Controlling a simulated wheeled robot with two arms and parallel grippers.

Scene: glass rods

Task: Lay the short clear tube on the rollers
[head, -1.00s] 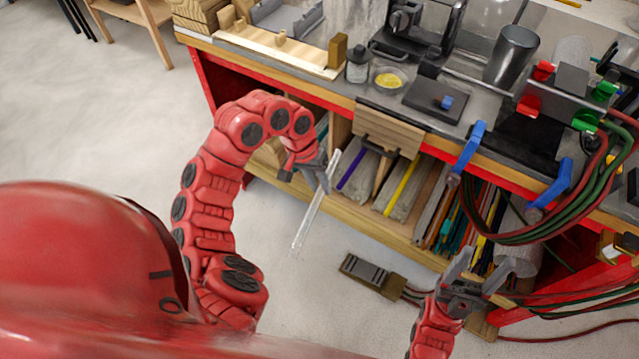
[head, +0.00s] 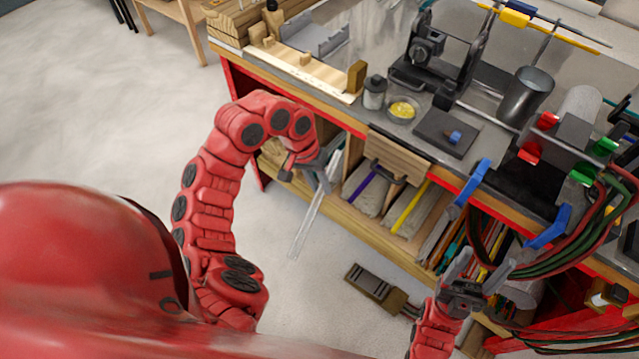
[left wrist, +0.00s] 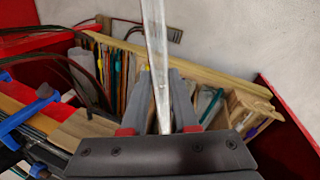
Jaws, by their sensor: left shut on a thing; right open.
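The clear tube (head: 308,221) is a thin, see-through rod. My left gripper (head: 318,174) is shut on it, and the tube slants down to the left, in front of the bench and above the floor. In the left wrist view the tube (left wrist: 156,45) stands between the two fingers and runs up out of the picture. My right gripper (head: 483,268) is open and empty, low in front of the bench's right part. A black stand (head: 432,62) on the bench top may carry the rollers; I cannot make them out surely.
The bench's front edge (head: 335,118) lies beyond my left gripper. On top are a small jar (head: 374,93), a yellow-filled dish (head: 402,110), a dark plate (head: 447,133) and a metal cup (head: 524,97). Blue clamps (head: 473,182) and hoses (head: 590,230) crowd the right. A pedal (head: 378,288) lies on the floor.

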